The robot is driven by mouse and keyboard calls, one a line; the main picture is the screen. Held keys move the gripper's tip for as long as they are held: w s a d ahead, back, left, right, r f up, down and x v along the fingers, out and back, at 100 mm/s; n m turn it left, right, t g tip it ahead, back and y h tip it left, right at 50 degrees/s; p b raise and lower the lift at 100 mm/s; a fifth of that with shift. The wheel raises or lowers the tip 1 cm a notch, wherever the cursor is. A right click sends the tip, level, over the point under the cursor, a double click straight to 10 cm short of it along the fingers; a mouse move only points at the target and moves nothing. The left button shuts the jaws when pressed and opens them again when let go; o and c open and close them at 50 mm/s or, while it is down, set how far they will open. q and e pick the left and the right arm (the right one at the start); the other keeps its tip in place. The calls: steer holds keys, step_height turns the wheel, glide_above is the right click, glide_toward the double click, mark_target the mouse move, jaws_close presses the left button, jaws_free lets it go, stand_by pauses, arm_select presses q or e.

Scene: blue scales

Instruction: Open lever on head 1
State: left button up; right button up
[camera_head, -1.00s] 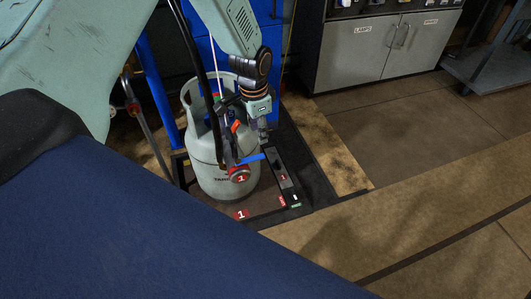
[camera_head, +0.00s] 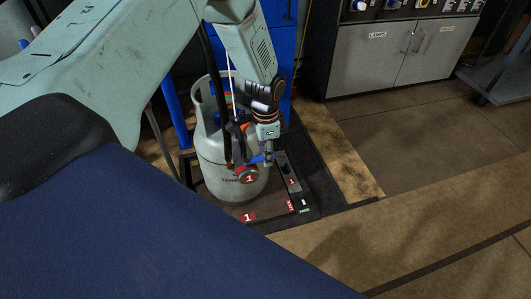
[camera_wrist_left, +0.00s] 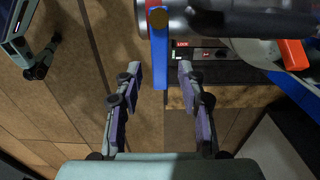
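Head 1, marked by a red disc with a white 1 (camera_head: 248,175), hangs at the front of a grey gas cylinder (camera_head: 212,149). Its blue lever (camera_head: 256,160) shows only in part beside my left gripper (camera_head: 268,156). In the left wrist view the lever (camera_wrist_left: 160,62) points down from a metal pipe with a brass-coloured pivot (camera_wrist_left: 157,18). My left gripper (camera_wrist_left: 159,76) is open there, with a finger on each side of the lever's lower end and a visible gap to both.
The cylinder stands on a dark scale platform with a small control box (camera_head: 287,170). A blue column (camera_head: 278,50) rises behind. Grey cabinets (camera_head: 388,55) stand behind right; floor in front is clear.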

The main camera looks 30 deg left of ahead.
arm_select(q)
jaws_close()
stand_by(0.4)
stand_by(0.4)
